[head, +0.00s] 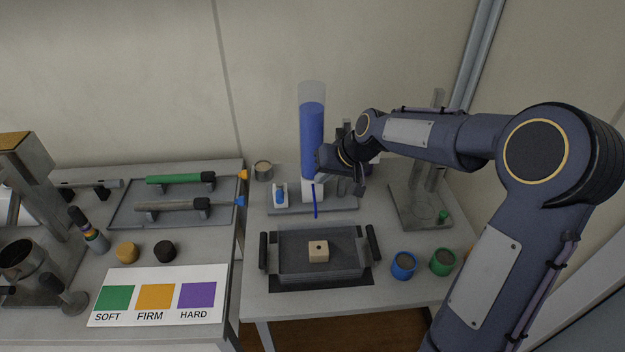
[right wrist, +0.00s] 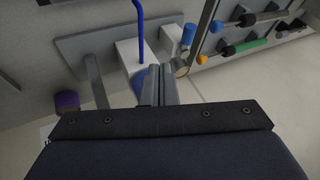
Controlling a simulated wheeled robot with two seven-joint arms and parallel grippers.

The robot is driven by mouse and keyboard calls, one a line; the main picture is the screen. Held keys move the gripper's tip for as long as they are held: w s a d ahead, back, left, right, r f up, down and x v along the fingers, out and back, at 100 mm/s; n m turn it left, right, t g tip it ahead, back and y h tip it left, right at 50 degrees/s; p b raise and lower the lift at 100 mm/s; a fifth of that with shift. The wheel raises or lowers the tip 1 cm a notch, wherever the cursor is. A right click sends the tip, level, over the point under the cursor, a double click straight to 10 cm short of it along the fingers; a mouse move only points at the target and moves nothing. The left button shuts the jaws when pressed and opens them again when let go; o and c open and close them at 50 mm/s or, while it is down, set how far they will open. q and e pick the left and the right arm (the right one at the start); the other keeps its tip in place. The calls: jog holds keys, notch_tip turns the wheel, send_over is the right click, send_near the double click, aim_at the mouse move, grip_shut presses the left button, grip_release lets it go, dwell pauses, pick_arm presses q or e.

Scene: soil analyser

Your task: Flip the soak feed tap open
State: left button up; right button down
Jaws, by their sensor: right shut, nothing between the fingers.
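The tall clear column (head: 312,130) of blue liquid stands on a white block (head: 313,190) at the back of the right table. A thin blue spout tube (head: 315,203) hangs at its front; it also shows in the right wrist view (right wrist: 138,35). I cannot make out the tap's lever for certain; my gripper hides part of this area. My right gripper (head: 322,172) is in front of the column's lower part. In the right wrist view its fingers (right wrist: 158,86) are shut and empty, close to the white block (right wrist: 135,62). My left gripper is not in view.
A small blue part on a white holder (head: 280,195) stands left of the column. Blue (head: 403,266) and green (head: 442,262) cups stand at right. A grey stand (head: 422,207) is behind them.

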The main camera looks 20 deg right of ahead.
aim_at(280, 193)
jog(key=w+a+f+p, duration=0.1)
jog(key=w+a+f, duration=0.4)
jog(key=a+f, duration=0.1)
jog(key=shift+a+f, duration=0.2)
jog(key=shift+f, duration=0.65)
jog(key=shift+s+p, duration=0.1)
jog(key=shift+p, duration=0.2)
